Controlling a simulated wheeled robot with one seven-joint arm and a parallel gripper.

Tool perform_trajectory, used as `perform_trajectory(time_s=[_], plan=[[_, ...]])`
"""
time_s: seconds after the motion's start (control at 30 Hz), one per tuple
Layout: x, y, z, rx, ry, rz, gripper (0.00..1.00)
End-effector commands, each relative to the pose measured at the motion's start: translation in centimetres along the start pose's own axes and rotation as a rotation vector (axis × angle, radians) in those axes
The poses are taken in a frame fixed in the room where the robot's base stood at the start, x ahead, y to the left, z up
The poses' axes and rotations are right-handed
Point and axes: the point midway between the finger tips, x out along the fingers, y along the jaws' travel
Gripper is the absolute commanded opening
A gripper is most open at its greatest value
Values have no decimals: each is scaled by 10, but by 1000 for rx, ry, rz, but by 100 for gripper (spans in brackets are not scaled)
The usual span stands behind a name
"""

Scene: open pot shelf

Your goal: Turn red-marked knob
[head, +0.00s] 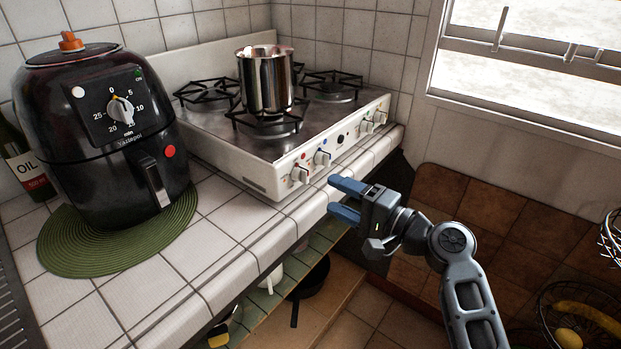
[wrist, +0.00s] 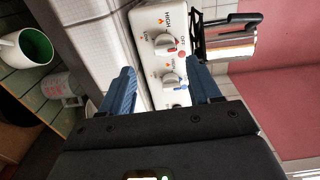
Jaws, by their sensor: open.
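The red-marked knob (head: 299,174) is the nearest knob on the white stove's front panel, pale with a red dot beside it. In the wrist view the red-marked knob (wrist: 165,42) shows beyond the fingertips, near the words HIGH and OFF. A blue-marked knob (head: 321,157) sits beside it; the blue-marked knob also shows in the wrist view (wrist: 172,80), between the fingers. My gripper (head: 332,194) is open and empty, with blue fingers pointing at the panel. It is in front of the stove, apart from the knobs. Its fingers also show in the wrist view (wrist: 160,67).
A steel pot (head: 266,82) stands on a front burner of the stove (head: 230,160). A black air fryer (head: 60,130) sits on a green mat (head: 75,255) at left. Below the counter, a shelf holds a white mug (wrist: 28,50) and a pan (head: 310,280).

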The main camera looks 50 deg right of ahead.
Motion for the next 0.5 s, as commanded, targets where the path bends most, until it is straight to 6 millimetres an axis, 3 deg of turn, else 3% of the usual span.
perform_trajectory(time_s=[0.17, 0.5], plan=[[9, -8, -6, 13, -12, -19, 62], [59, -8, -5, 11, -11, -16, 62]])
